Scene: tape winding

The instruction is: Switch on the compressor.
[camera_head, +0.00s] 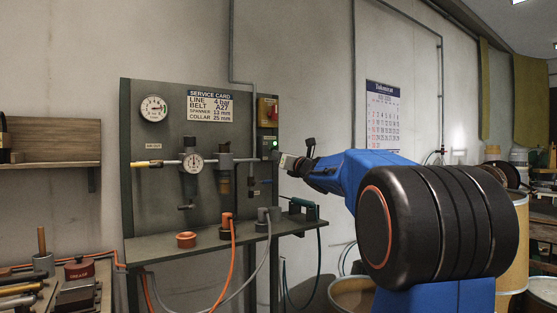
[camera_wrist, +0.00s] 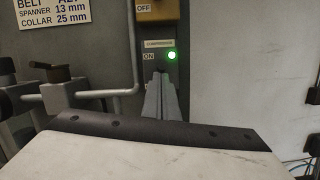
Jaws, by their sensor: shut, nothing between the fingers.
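The compressor switch panel (camera_wrist: 158,46) is a dark strip with a "COMPRESSOR" label and an "ON" mark, and it also shows at the right end of the board in the head view (camera_head: 267,128). Its green lamp (camera_wrist: 172,57) is lit, and the glow shows in the head view (camera_head: 274,143). Above it is a yellow box (camera_wrist: 147,13) marked "OFF". My gripper (camera_wrist: 159,78) is shut and empty, its fingertips just below the "ON" mark, hiding what lies behind them. Whether they touch the panel I cannot tell. In the head view my gripper (camera_head: 284,161) is beside the panel's lower end.
The green board (camera_head: 150,190) carries a gauge (camera_head: 153,108), a service card (camera_head: 210,106) and a pipe with a regulator dial (camera_head: 193,162). Its shelf (camera_head: 155,248) holds an orange cup (camera_head: 186,239) and hose fittings. A barrel (camera_head: 352,295) stands at lower right.

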